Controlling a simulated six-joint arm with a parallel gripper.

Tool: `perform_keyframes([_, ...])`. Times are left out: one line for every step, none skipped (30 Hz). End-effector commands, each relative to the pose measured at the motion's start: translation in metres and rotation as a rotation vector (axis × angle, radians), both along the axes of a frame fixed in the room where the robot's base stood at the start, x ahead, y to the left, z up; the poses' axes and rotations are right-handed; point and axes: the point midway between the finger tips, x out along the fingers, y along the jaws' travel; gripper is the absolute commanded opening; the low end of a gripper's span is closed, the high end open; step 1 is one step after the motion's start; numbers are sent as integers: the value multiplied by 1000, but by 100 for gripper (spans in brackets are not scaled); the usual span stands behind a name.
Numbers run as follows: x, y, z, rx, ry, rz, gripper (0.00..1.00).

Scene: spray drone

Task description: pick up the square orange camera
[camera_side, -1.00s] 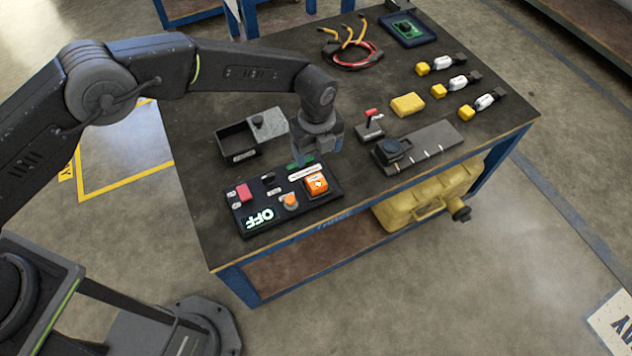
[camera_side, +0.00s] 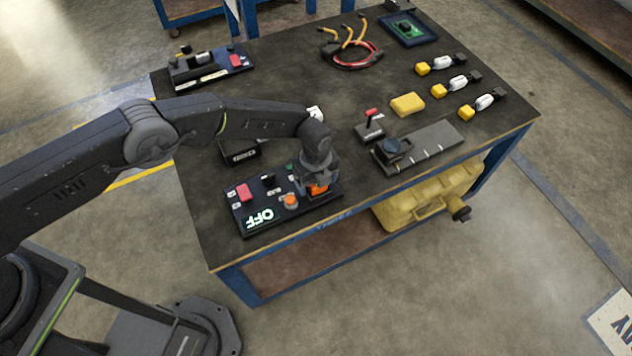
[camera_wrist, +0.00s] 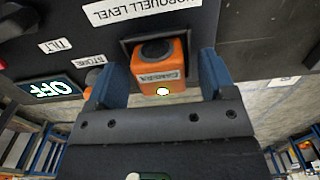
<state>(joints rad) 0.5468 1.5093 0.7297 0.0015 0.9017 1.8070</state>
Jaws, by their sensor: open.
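The square orange camera (camera_wrist: 165,75) sits on the black control panel (camera_side: 248,223) near the table's front edge. In the wrist view its dark round lens and a small label show. In the side view the camera (camera_side: 319,190) is partly hidden by my gripper. My gripper (camera_wrist: 158,85) is open, with one blue finger on each side of the camera. No contact between the fingers and the camera can be made out. In the side view my gripper (camera_side: 315,185) points down over the camera.
The panel carries a red switch (camera_side: 243,192), an orange knob (camera_side: 290,200) and a lit OFF display (camera_side: 259,218). A joystick (camera_side: 370,126) and a grey slider unit (camera_side: 430,146) stand to the right. A second panel (camera_side: 210,67) lies at the back left.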

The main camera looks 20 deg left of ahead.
Motion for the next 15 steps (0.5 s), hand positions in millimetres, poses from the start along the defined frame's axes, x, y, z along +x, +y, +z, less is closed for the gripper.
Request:
perform_keyframes([0, 0, -1, -1, -1, 0, 77])
perform_keyframes([0, 0, -1, 0, -1, 0, 77])
perform_keyframes([0, 0, -1, 0, -1, 0, 77])
perform_keyframes([0, 0, 0, 0, -1, 0, 77])
perform_keyframes([0, 0, 0, -1, -1, 0, 77])
perform_keyframes([0, 0, 0, -1, -1, 0, 77])
perform_keyframes([0, 0, 0, -1, -1, 0, 74])
perform_keyframes([0, 0, 0, -1, -1, 0, 71])
perform_keyframes([0, 0, 0, -1, -1, 0, 67])
perform_keyframes([0, 0, 0, -1, -1, 0, 64])
perform_keyframes([0, 0, 0, -1, -1, 0, 61])
perform_keyframes([0, 0, 0, -1, -1, 0, 57])
perform_keyframes([0, 0, 0, -1, -1, 0, 55])
perform_keyframes([0, 0, 0, -1, -1, 0, 52])
perform_keyframes([0, 0, 0, -1, -1, 0, 48])
